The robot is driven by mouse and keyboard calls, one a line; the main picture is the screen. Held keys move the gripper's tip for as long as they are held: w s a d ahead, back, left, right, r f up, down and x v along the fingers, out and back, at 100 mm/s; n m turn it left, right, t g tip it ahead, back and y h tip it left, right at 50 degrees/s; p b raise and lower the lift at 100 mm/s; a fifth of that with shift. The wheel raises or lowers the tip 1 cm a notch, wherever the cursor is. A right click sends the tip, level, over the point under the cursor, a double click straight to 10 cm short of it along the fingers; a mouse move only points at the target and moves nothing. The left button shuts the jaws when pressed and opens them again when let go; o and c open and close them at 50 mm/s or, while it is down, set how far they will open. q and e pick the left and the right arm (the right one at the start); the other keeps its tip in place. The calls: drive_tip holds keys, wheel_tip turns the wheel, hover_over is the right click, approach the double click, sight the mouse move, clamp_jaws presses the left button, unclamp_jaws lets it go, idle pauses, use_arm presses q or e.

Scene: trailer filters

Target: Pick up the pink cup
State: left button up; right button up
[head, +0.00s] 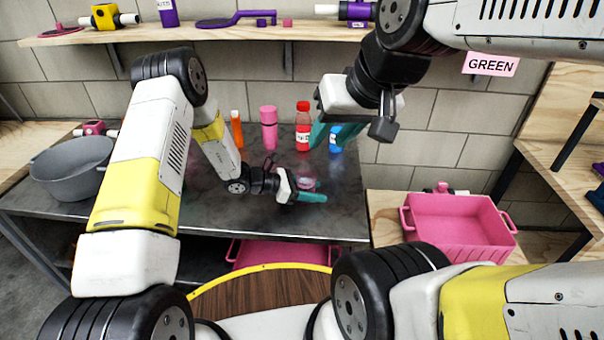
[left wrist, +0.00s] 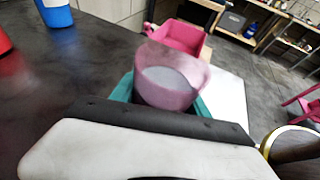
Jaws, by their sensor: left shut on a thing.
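The pink cup (head: 307,183) is a small translucent pink vessel. It is between the teal fingers of my left gripper (head: 308,190), over the right part of the dark table. In the left wrist view the cup (left wrist: 172,78) stands open end up between the two teal fingers, which are shut on its sides. The gripper body hides its lower part, and I cannot tell whether its base touches the table. My right gripper (head: 338,133) is higher, in front of the blue bottle, with its teal fingers apart and nothing seen between them.
On the dark table (head: 225,215) stand an orange bottle (head: 237,128), a pink bottle (head: 269,128), a red bottle (head: 303,127), a blue bottle (head: 336,140) and a grey basin (head: 72,166). A pink crate (head: 460,222) is at right. A shelf (head: 230,34) runs above.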

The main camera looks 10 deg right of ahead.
sight(314, 182)
use_arm(q)
drive_tip(key=shift+r, duration=0.1)
drive_tip(key=shift+r, duration=1.5)
drive_tip(key=shift+s+r, duration=0.1)
drive_tip(key=shift+r, duration=0.1)
drive_tip(key=shift+s+a+r, duration=0.25)
drive_tip(key=shift+s+a, duration=0.8)
drive_tip(key=shift+s, duration=1.35)
drive_tip(key=shift+s+a+r, duration=0.2)
drive_tip(key=shift+s+a, duration=0.9)
drive_tip(key=shift+s, duration=1.25)
drive_tip(key=shift+s+a+r, duration=0.25)
drive_tip(key=shift+s+a, duration=0.8)
drive_tip(key=shift+s, duration=1.35)
